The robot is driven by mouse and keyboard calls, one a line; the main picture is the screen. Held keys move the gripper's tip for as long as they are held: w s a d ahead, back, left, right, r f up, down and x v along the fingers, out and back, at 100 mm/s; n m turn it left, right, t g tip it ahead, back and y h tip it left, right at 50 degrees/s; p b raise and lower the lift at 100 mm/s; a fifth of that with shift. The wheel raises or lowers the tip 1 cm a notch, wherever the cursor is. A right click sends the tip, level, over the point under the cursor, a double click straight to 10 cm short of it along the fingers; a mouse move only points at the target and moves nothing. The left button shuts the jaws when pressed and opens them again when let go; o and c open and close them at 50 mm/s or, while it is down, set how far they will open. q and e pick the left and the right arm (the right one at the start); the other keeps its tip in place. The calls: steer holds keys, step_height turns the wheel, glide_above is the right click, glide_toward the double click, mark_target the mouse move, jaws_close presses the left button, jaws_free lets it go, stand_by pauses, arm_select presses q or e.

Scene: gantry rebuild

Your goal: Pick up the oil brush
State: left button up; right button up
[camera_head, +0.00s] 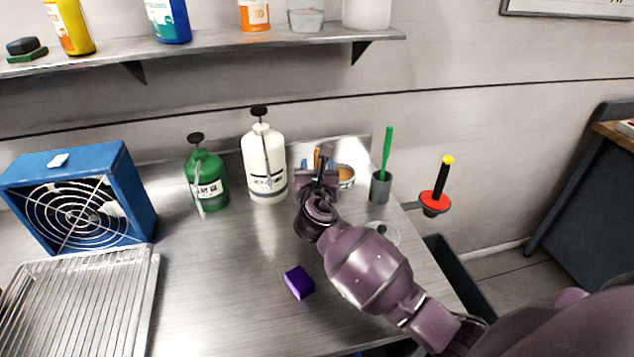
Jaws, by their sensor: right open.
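A green-handled tool (387,150) stands upright in a grey cup (381,188) at the back right of the steel bench; its lower end is hidden in the cup. A black-handled tool with a yellow tip (443,178) stands in a red round holder (435,200) off the bench's right edge. I cannot tell for sure which is the oil brush. My right gripper (322,160) is open, left of the cup and in front of a round tin (345,177), which it partly hides. My left gripper is not in view.
A green pump bottle (207,180) and a white pump bottle (264,165) stand left of my right gripper. A purple block (299,283) lies on the bench (225,290). A blue fan (80,195) and a wire rack (80,300) fill the left. A shelf (230,42) hangs above.

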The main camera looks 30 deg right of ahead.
mark_target(317, 152)
steer(key=shift+w+d+r, duration=0.2)
steer(key=shift+w+d, duration=0.05)
steer(key=shift+w, duration=0.3)
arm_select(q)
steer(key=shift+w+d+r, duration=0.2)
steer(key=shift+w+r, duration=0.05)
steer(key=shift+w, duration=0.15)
arm_select(e)
steer(key=shift+x, duration=2.1)
steer(key=shift+a+r, duration=0.1)
steer(key=shift+r, duration=0.05)
jaws_close()
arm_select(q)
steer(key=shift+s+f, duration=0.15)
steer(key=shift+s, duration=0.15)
arm_select(e)
steer(key=shift+r, duration=0.1)
